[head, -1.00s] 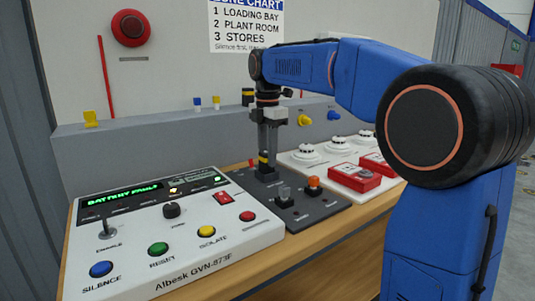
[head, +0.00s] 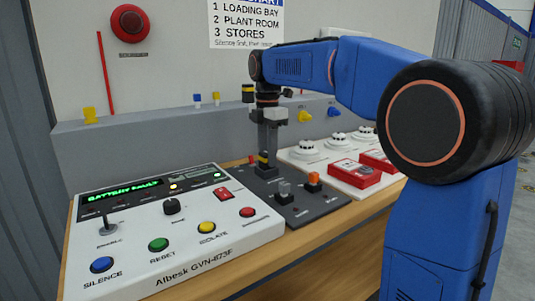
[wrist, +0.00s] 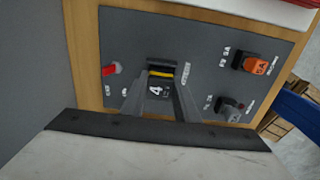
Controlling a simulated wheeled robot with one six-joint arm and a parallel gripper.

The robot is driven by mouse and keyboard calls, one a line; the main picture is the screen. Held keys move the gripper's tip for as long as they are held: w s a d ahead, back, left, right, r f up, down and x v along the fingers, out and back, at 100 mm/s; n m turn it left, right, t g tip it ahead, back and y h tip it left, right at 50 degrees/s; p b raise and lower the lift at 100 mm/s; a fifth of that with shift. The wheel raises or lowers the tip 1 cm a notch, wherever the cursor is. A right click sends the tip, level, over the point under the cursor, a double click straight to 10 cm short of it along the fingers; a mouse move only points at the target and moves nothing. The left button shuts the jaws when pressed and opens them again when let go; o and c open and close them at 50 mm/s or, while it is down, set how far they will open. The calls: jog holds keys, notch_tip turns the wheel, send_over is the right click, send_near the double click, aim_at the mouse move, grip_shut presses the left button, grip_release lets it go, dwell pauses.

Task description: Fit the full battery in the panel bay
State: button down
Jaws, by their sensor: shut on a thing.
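My gripper (head: 268,144) points down over the dark grey board (head: 310,205) beside the white alarm panel. It is shut on a dark block with a yellow band (head: 264,158), which looks like the battery. In the wrist view the battery (wrist: 158,91) shows between the two fingers (wrist: 161,100), with a white "4" on its face and the yellow band near its top edge. The battery is at the board, towards its back left part. The bay under it is hidden, so I cannot tell how deep it sits.
A grey fuse-like block (head: 285,187) and an orange one (head: 314,179) stand right of my gripper. The white panel (head: 190,235) shows "BATTERY FAULT". White detectors (head: 338,143) and red call points (head: 356,173) lie beyond.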

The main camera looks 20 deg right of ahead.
jog(key=shift+f, duration=0.1)
jog(key=c, duration=1)
grip_release()
jog(key=shift+r, duration=3.5)
